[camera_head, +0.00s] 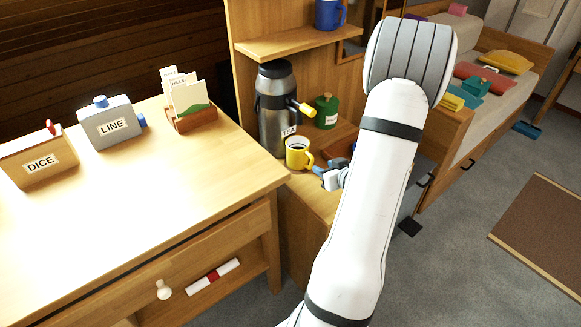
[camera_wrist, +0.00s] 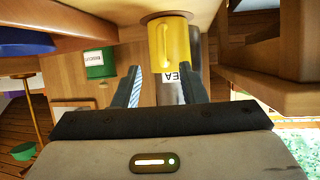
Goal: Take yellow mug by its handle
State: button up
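The yellow mug (camera_head: 296,153) stands upright on the lower wooden shelf, just in front of the tea dispenser, with its handle (camera_head: 310,160) turned right, toward my gripper (camera_head: 326,177). In the wrist view the mug (camera_wrist: 181,46) shows upside down ahead of my fingers, and its handle (camera_wrist: 164,46) faces the camera. My gripper (camera_wrist: 161,72) is open there, with its two fingers apart and nothing between them. The handle lies beyond the fingertips, roughly in line with the gap. I see no contact with the mug.
The tall tea dispenser (camera_head: 276,112) stands close behind the mug.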

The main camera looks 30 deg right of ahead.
aim_at(302, 156)
jog(key=shift+s+d+f, duration=0.15)
jog(key=shift+s+f, duration=0.1)
jog(key=shift+f, duration=0.45)
jog(key=shift+w+f, duration=0.15)
jog(key=shift+t, duration=0.3)
jog(key=x, duration=0.2)
jog(key=b+x, duration=0.1)
jog(key=x, duration=0.4)
jog(key=shift+a+f+b, duration=0.2)
jog(key=shift+a+b, duration=0.1)
jog(key=shift+b, duration=0.05)
grip_shut()
